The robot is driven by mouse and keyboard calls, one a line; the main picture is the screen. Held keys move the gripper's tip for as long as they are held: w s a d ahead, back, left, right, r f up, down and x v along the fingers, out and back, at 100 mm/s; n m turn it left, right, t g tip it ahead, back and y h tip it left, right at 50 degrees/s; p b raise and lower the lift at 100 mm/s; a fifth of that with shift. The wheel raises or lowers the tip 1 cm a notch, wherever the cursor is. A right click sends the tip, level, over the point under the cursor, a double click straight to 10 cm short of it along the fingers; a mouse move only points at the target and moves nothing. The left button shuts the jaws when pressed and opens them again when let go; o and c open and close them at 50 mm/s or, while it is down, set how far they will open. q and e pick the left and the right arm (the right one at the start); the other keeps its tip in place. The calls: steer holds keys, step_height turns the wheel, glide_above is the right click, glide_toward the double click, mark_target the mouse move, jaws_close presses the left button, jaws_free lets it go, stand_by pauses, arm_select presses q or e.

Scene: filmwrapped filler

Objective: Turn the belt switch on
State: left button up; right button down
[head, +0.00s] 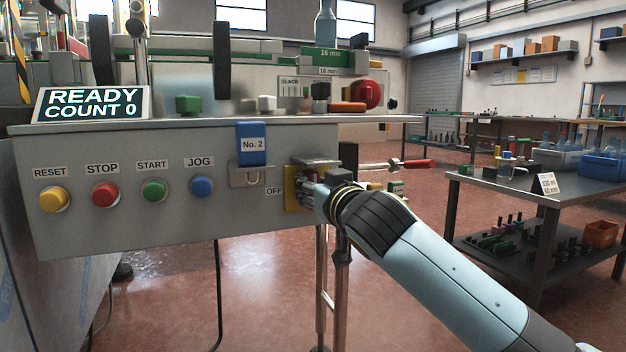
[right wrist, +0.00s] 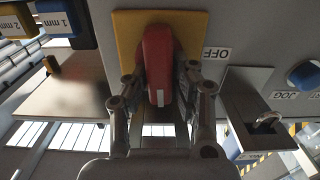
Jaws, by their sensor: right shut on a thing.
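The belt switch has a red handle (right wrist: 158,62) on a yellow plate (right wrist: 128,38), which also shows in the head view (head: 291,190) on the front of the grey control panel. An OFF label (right wrist: 218,53) sits beside the plate. My right gripper (right wrist: 160,95) has its two fingers on either side of the red handle and is shut on it. It also shows in the head view (head: 316,190), where it hides the handle and part of the plate. In the right wrist view the handle runs roughly up and down, not toward the OFF label. My left gripper is out of view.
The panel carries RESET (head: 55,200), STOP (head: 105,194), START (head: 154,190) and JOG (head: 202,187) buttons. A blue No. 2 tag (head: 251,144) hangs left of the switch. A red-handled rod (head: 410,164) juts out to the right. A display (head: 92,104) reads READY, COUNT 0.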

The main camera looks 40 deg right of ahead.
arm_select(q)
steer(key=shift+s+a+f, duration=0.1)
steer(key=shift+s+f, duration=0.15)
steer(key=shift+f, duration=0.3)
arm_select(e)
steer(key=shift+m, duration=0.4)
steer(key=c, duration=1.1)
jaws_free()
steer(key=v, duration=1.2)
